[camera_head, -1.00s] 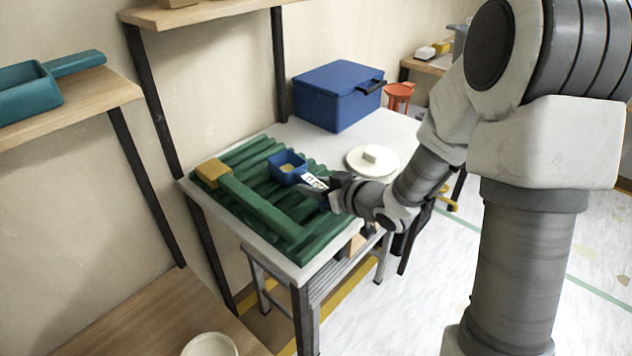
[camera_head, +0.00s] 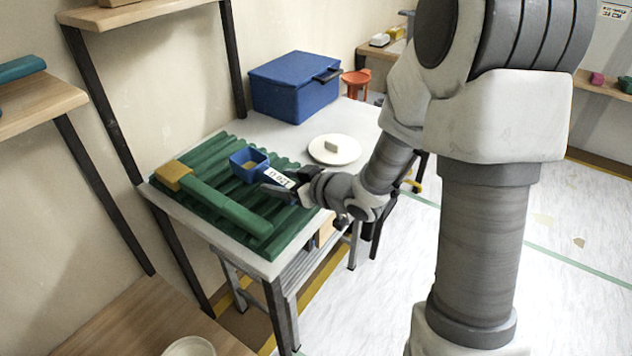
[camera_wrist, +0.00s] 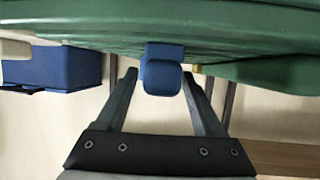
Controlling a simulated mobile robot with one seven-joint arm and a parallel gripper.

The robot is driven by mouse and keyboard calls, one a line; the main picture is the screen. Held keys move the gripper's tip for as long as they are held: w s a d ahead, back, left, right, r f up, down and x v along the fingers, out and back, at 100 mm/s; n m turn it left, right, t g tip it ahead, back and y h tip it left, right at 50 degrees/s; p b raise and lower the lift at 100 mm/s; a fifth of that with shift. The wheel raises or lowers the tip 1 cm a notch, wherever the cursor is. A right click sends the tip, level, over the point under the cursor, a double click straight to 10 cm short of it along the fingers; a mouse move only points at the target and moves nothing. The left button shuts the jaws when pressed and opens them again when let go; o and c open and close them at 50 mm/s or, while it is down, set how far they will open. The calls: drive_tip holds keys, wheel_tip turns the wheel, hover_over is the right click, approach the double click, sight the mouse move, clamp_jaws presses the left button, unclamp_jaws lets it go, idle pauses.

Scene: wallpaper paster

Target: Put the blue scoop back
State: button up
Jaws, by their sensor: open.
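The blue scoop (camera_head: 248,165) rests on the ribbed green mat (camera_head: 225,231) on the table, its cup upward with something yellowish inside. My gripper (camera_head: 276,188) is low over the mat, just right of the cup. A white label with dark print shows beside the fingers. In the wrist view the rounded blue end of the scoop (camera_wrist: 161,78) lies between the two spread fingertips of my gripper (camera_wrist: 160,98). A gap shows on each side, and the jaws are open. The handle is mostly hidden by my gripper in the head view.
A green bar with a yellow block (camera_head: 173,175) lies along the mat's left side. A blue lidded box (camera_head: 292,90) stands behind. A white round plate (camera_head: 345,150) with a small block sits right of the mat. An orange funnel-like object (camera_head: 356,84) stands farther back.

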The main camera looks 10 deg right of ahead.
drive_tip(key=p+v, duration=0.1)
drive_tip(key=v, duration=0.3)
drive_tip(key=p+v, duration=0.2)
drive_tip(key=v, duration=0.2)
drive_tip(key=shift+d+r, duration=0.4)
drive_tip(key=shift+d, duration=0.05)
drive_tip(key=shift+s+d+f+b, duration=0.15)
drive_tip(key=shift+f+b, duration=0.2)
drive_tip(key=shift+b, duration=0.45)
drive_tip(key=shift+r+b+v, duration=0.2)
drive_tip(key=shift+b+v, duration=2.6)
drive_tip(key=shift+v, duration=0.55)
drive_tip(key=w+d+r+m+h+p, duration=0.35)
drive_tip(key=d+r+m+h, duration=0.2)
drive_tip(key=h, duration=0.35)
drive_tip(key=s+a+f+m+g+b, duration=0.1)
drive_tip(key=s+a+g+b, duration=0.15)
drive_tip(key=s, duration=0.65)
drive_tip(key=s+a+f+m+g+b, duration=0.1)
drive_tip(key=s+a+f+g, duration=0.15)
drive_tip(key=s, duration=0.65)
wheel_tip(320, 180, up, 26)
drive_tip(key=y+p, duration=0.1)
drive_tip(key=p, duration=2.4)
drive_tip(key=shift+s+d+r, duration=0.15)
drive_tip(key=shift+r, duration=0.05)
